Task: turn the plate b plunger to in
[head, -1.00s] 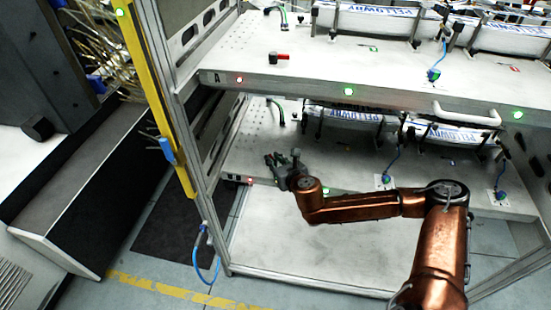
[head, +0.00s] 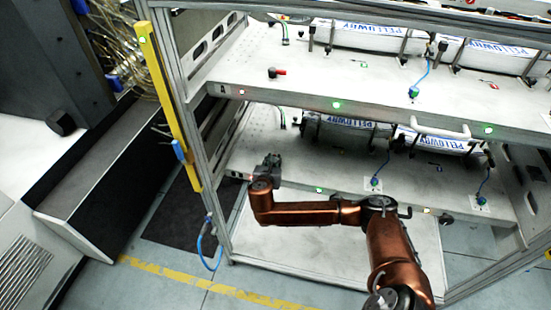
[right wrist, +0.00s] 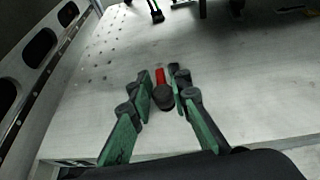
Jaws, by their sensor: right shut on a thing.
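The plate b plunger shows in the right wrist view as a black round knob (right wrist: 163,97) with a red bar (right wrist: 160,75) pointing away from me. It stands on the pale lower plate (right wrist: 95,110), which also shows in the head view (head: 290,183). My right gripper (right wrist: 161,80) has its green and dark fingers on both sides of the plunger and is shut on it. In the head view my right gripper (head: 270,163) is at the left front of the lower plate and hides the plunger. My left gripper is not in view.
The upper plate (head: 310,75), marked A, overhangs the lower one and has its own plunger with a red bar (head: 276,72). A yellow post (head: 168,100) and the grey frame stand at left. White printed rolls (head: 345,125) and blue cables lie to the right.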

